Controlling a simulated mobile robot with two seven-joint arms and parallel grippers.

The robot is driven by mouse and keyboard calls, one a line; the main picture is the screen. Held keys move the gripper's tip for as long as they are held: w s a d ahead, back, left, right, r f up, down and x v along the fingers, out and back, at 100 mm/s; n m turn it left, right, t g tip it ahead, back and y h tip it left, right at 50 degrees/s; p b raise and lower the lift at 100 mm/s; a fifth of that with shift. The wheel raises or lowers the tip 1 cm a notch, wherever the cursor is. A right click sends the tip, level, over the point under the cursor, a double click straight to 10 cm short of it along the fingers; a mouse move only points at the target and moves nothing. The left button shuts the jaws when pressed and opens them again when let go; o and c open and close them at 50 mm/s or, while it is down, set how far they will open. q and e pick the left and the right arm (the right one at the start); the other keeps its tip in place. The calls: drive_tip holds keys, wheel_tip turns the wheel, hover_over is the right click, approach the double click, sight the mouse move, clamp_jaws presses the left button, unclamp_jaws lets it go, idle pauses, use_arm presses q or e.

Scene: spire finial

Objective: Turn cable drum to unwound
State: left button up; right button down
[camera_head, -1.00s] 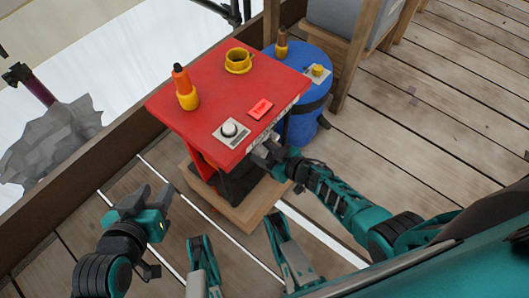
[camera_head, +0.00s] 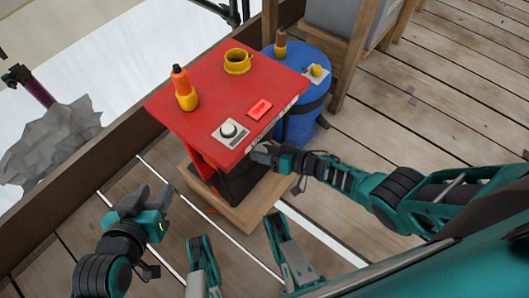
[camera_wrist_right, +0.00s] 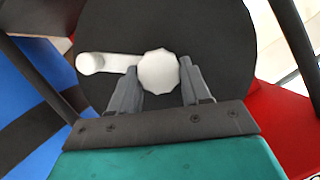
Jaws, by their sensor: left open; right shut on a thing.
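The cable drum shows in the right wrist view as a black round disc (camera_wrist_right: 215,35). A white crank (camera_wrist_right: 120,63) with a round hub and a knob at its left end sits on the disc's face. My right gripper (camera_wrist_right: 160,80) is shut on the white hub, one finger on each side. In the head view my right gripper (camera_head: 263,154) is at the front right side of the red table, below its top; the drum is mostly hidden there. My left gripper (camera_head: 143,203) is open and empty, left of the table and apart from it.
The red table (camera_head: 205,125) carries an orange-and-yellow bottle (camera_head: 184,90), a yellow cup (camera_head: 237,62), a red switch (camera_head: 259,109) and a grey dial (camera_head: 229,132). A blue barrel (camera_head: 300,128) stands behind it at right.

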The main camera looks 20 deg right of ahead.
use_arm(q)
drive_tip(key=shift+w+d+r, duration=0.1)
drive_tip(key=shift+r, duration=0.05)
use_arm(e)
drive_tip(key=shift+m, duration=0.4)
drive_tip(key=c, duration=0.5)
unclamp_jaws()
drive_tip(key=shift+d, duration=0.1)
use_arm(q)
drive_tip(key=shift+s+a+r+y+p, duration=0.2)
drive_tip(key=shift+a+r+p, duration=0.35)
drive_tip(key=shift+p, duration=0.9)
drive_tip(key=shift+s+a+r+y+p, duration=0.1)
drive_tip(key=shift+s+a+r+p, duration=0.2)
drive_tip(key=shift+r+p, duration=0.8)
use_arm(e)
drive_tip(key=v, duration=1.2)
drive_tip(key=shift+s+d+p, duration=0.15)
drive_tip(key=shift+d+p, duration=0.2)
drive_tip(key=shift+d, duration=0.05)
use_arm(q)
drive_tip(key=shift+f, duration=0.35)
